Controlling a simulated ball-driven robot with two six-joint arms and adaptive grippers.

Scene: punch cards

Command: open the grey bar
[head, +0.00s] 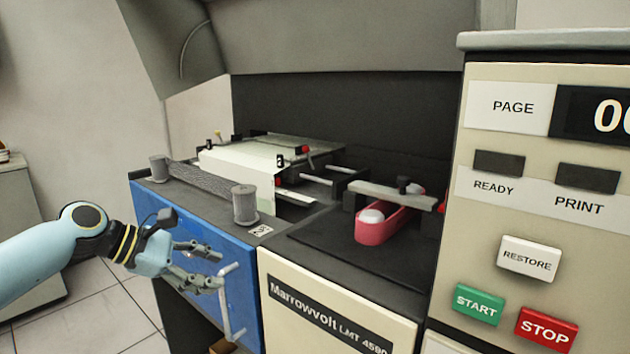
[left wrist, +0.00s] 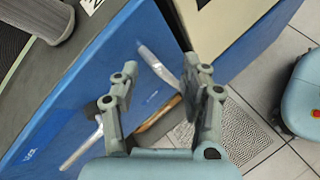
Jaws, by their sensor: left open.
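A light grey bar (head: 392,195) with a black knob lies across the pink belt loop (head: 385,226) on top of the machine. Its right end is by a red part. A pale bar handle (head: 230,310) is on the blue front panel (head: 190,245); it also shows in the left wrist view (left wrist: 155,62). My left gripper (head: 222,267) is open and empty-looking in front of the blue panel, close to the handle's upper end. In the left wrist view, its open fingers (left wrist: 158,80) overlap part of the handle; contact cannot be told. My right gripper is out of view.
The beige control panel (head: 540,200) with START and STOP buttons rises at the right. The beige Marrowvolt panel (head: 335,310) adjoins the blue one. Tiled floor (head: 120,310) is free at the left.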

